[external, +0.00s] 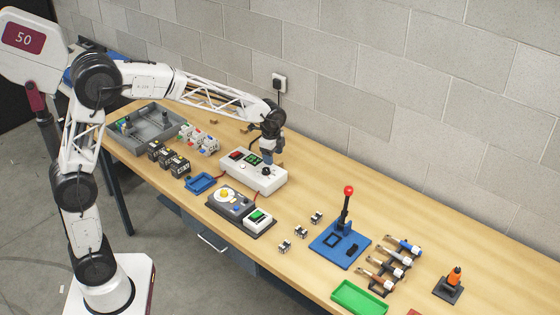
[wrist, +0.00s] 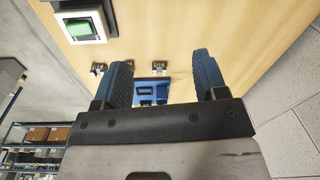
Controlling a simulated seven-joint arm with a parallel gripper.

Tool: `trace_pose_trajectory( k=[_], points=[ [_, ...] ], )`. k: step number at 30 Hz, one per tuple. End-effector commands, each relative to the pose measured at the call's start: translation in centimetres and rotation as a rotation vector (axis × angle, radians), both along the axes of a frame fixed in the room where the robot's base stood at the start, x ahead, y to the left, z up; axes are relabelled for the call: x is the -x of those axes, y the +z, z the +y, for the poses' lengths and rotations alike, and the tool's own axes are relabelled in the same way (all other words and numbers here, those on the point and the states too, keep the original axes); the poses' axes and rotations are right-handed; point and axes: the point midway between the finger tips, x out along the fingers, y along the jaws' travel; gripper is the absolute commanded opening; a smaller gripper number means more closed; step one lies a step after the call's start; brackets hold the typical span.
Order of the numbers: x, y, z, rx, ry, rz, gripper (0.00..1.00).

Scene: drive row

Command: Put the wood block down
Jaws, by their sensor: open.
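My gripper (external: 268,159) is over the back part of the bench, just behind the white control box (external: 255,177). In the wrist view its two blue fingers (wrist: 163,82) stand wide apart, and I see no block held between them. I cannot clearly pick out the wood block. Small tan pieces (external: 213,122) lie near the back of the bench, left of my gripper, but they are too small to identify. The spot right under my gripper is partly hidden by the gripper and the control box.
A grey tray (external: 150,133), small black and white units (external: 168,157), a blue tray (external: 201,182) and a dark dial plate (external: 240,212) surround the box. A blue press with a red knob (external: 343,235) and a green tray (external: 358,298) stand right. Bench behind the press is clear.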

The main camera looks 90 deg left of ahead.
Motion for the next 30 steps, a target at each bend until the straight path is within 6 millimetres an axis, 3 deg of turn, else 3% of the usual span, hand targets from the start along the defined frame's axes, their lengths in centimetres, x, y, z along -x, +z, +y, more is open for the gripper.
trace_pose_trajectory(
  k=[1,9,18,24,30],
  points=[
    [-0.6,-1.0,1.6,0.002,-0.01,0.008,0.66],
    [-3.0,-5.4,9.4,0.007,-0.09,0.031,0.66],
    [-4.2,-10.7,17.3,0.017,-0.172,0.053,0.66],
    [-4.4,-12.5,19.9,0.02,-0.202,0.06,0.66],
    [-4.4,-12.8,20.4,0.02,-0.209,0.06,0.66]
  ],
)
